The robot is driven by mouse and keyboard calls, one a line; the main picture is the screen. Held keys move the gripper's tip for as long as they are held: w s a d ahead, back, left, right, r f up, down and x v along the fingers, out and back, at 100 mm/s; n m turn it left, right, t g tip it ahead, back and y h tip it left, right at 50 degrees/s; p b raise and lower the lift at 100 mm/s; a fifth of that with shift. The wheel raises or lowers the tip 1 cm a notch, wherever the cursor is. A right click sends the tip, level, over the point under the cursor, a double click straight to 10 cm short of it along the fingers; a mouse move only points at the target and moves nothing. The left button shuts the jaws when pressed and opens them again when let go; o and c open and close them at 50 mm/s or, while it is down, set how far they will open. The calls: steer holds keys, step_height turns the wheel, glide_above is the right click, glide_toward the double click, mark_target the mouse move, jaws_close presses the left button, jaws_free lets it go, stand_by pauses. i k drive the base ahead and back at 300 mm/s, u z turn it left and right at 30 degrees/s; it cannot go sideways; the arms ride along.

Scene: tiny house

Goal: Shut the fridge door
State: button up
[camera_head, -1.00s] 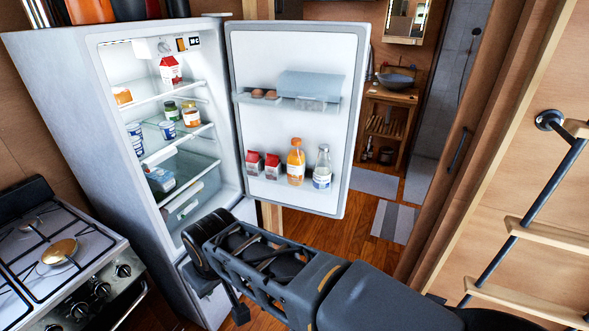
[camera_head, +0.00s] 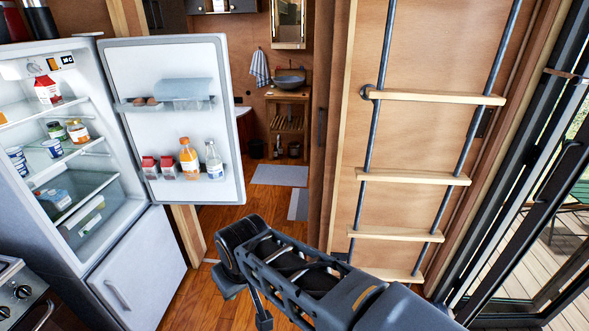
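The fridge (camera_head: 45,127) stands at the left with its upper compartment open and its lit shelves showing. Its upper door (camera_head: 180,75) is swung wide open to the right, with its inner side facing me. The door racks hold bottles, cartons and eggs. The lower fridge door (camera_head: 136,268) is closed. My arm reaches in from the bottom right, and its end, my gripper (camera_head: 236,292), is below and to the right of the open door, apart from it. The fingers are too dark and small to tell whether they are open or shut.
A ladder (camera_head: 415,178) stands against the wooden wall at the right, beside a glass door (camera_head: 545,190). A stove (camera_head: 18,290) is at the lower left. Wooden floor is free in the middle, leading to a washstand (camera_head: 288,95) at the back.

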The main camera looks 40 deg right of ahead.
mark_target(133, 65)
steer(key=z, duration=1.25)
steer(key=i, duration=1.05)
steer(key=u, duration=0.55)
steer(key=i, duration=0.85)
steer(key=u, duration=0.75)
